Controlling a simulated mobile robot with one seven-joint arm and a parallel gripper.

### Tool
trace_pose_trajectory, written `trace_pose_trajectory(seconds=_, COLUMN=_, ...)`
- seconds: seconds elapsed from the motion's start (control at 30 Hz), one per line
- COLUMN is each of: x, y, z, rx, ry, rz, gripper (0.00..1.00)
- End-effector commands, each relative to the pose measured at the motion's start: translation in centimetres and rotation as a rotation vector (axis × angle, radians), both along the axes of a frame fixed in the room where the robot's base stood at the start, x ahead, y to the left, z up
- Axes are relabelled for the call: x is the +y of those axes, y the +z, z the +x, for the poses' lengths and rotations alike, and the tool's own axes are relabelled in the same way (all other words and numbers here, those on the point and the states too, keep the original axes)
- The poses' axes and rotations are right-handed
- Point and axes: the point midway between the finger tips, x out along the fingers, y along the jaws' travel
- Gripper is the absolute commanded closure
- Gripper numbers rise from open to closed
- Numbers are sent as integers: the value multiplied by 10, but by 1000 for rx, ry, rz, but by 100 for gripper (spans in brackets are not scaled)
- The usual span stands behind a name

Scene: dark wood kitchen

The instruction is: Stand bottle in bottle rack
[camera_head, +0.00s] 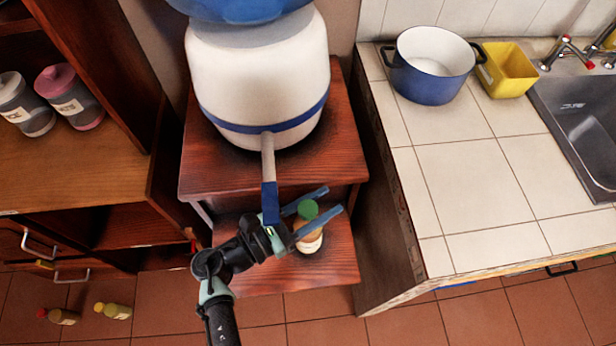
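A bottle with a green cap (307,209) and a pale orange body with a white label stands roughly upright at the lower shelf (338,262) of a red-brown wooden stand. My gripper (334,199) reaches in from the left with its two blue fingers apart. The bottle's cap and upper part show between the fingers, one on the far side and one on the near side. The near finger hides part of the bottle. Whether the fingers press on it cannot be told. I cannot make out a separate bottle rack.
A large white and blue water dispenser (255,70) stands on the stand's top, close above my gripper. A tiled counter (450,170) is to the right with a blue pot (430,85). Two small bottles (58,316) (113,311) lie on the floor at left.

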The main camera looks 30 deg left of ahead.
Motion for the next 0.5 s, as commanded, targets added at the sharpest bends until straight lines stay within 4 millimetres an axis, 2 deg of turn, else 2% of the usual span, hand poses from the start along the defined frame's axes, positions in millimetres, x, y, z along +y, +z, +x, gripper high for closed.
trace_pose_trajectory(seconds=0.03, x=0, y=0, z=0, rx=0, ry=0, rz=0, gripper=77)
trace_pose_trajectory(seconds=0.17, x=0, y=0, z=0, rx=0, ry=0, rz=0, gripper=100)
trace_pose_trajectory(seconds=0.5, x=0, y=0, z=0, rx=1, ry=1, rz=-1, gripper=100)
